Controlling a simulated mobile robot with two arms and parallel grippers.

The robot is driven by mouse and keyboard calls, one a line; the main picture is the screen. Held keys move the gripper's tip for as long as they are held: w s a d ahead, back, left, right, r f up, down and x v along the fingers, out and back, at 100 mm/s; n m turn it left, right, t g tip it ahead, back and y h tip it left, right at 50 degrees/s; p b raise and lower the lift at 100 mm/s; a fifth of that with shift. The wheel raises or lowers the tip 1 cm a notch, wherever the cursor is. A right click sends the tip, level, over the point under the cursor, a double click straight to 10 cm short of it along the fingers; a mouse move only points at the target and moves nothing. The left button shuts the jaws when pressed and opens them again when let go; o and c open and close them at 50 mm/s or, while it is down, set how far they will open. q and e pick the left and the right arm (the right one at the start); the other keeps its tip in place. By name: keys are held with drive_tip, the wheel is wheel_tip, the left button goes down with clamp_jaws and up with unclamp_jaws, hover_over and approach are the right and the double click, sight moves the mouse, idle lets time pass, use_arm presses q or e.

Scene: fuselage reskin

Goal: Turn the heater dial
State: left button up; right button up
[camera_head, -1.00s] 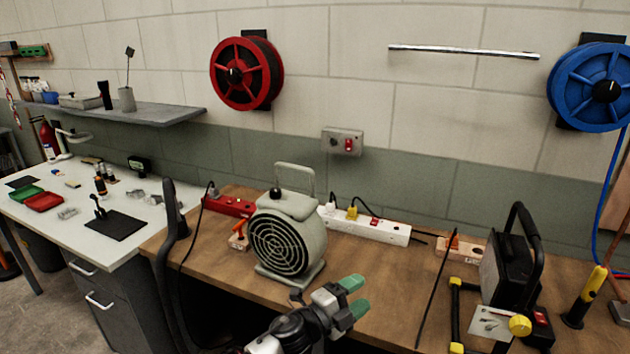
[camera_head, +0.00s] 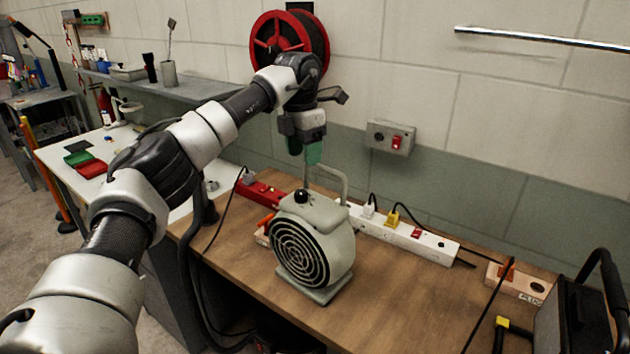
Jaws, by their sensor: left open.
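The heater (camera_head: 327,243) is a pale grey-green drum with a round front grille and a wire handle. It stands on the wooden bench. Its dial is a small black knob (camera_head: 301,196) on top, near the front. My left arm reaches in from the left. My left gripper (camera_head: 308,153) points down above the heater with green fingertips. It is open and empty, and in the picture its tips are a little above the dial and by the top of the handle. Whether they touch the handle I cannot tell. My right gripper is out of view.
A white power strip (camera_head: 440,247) with plugs and a red power strip (camera_head: 262,191) lie behind the heater on the wooden bench (camera_head: 400,310). A red reel (camera_head: 265,42) and a switch box (camera_head: 391,138) are on the wall. A black work lamp (camera_head: 570,315) stands at right.

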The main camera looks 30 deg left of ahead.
sight(301, 191)
use_arm(q)
drive_tip(key=f, duration=0.2)
drive_tip(key=f+p, duration=0.1)
drive_tip(key=s+f, duration=0.1)
drive_tip(key=f, duration=0.1)
drive_tip(key=shift+a+f+p, duration=0.3)
drive_tip(key=shift+f, duration=0.05)
drive_tip(key=f, duration=0.3)
drive_tip(key=shift+w+f+p, duration=0.25)
drive_tip(key=shift+p, duration=0.1)
drive_tip(key=shift+s+d+f, duration=0.1)
drive_tip(key=shift+s+f, duration=0.05)
drive_tip(key=shift+f, duration=0.15)
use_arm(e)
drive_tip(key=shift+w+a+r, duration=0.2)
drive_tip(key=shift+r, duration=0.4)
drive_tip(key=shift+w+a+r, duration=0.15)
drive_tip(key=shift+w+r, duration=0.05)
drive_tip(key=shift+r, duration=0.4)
use_arm(q)
drive_tip(key=shift+c, duration=0.5)
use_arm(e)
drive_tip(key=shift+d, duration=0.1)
